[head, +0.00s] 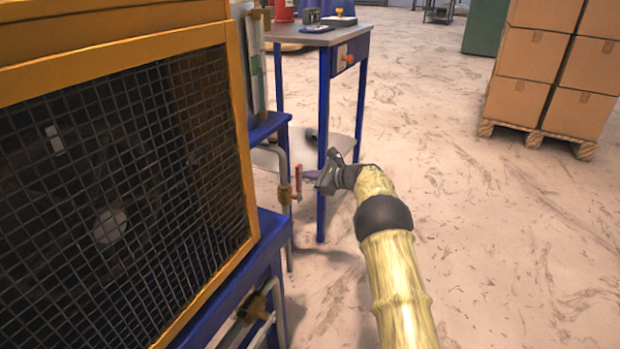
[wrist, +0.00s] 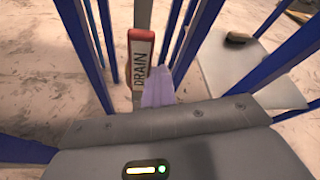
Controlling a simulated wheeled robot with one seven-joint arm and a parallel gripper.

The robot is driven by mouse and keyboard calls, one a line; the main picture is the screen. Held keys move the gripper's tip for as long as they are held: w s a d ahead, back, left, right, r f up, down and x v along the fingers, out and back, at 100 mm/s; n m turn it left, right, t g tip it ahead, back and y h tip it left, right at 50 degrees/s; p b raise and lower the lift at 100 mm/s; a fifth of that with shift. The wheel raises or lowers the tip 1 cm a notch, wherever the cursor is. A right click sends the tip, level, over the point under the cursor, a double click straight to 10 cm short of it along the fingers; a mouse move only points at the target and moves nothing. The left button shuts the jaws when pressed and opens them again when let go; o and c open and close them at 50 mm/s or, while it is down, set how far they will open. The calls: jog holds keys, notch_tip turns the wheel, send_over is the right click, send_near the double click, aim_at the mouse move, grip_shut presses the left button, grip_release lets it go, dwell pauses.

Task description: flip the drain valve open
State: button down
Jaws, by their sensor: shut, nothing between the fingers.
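The drain valve has a red lever handle (head: 298,178) on a brass body (head: 285,195), on a grey pipe beside the caged frame. The handle stands upright in the head view. In the wrist view the red handle (wrist: 131,62) has a white label reading DRAIN. My gripper (head: 310,175) is just right of the handle, its fingers pointing left toward it. In the wrist view the shut, pale purple fingertips (wrist: 160,88) lie close to the right of the handle's lower end. They hold nothing. I cannot tell whether they touch the handle.
A yellow-framed mesh cage (head: 110,160) on a blue stand fills the left. A blue-legged table (head: 323,140) stands just behind my gripper, with a low shelf (wrist: 225,62). Boxes on a pallet (head: 530,130) stand at the back right. The floor on the right is clear.

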jog(key=shift+s+a, duration=0.1)
jog(key=shift+s, duration=0.05)
dwell(0.4)
jog(key=shift+w+d+p, duration=1.15)
jog(key=shift+w, duration=0.75)
jog(key=s+d+p, duration=0.4)
jog(key=s+d, duration=0.2)
jog(key=s, duration=0.1)
jog(key=shift+d, duration=0.35)
jog(key=shift+d+r, duration=0.1)
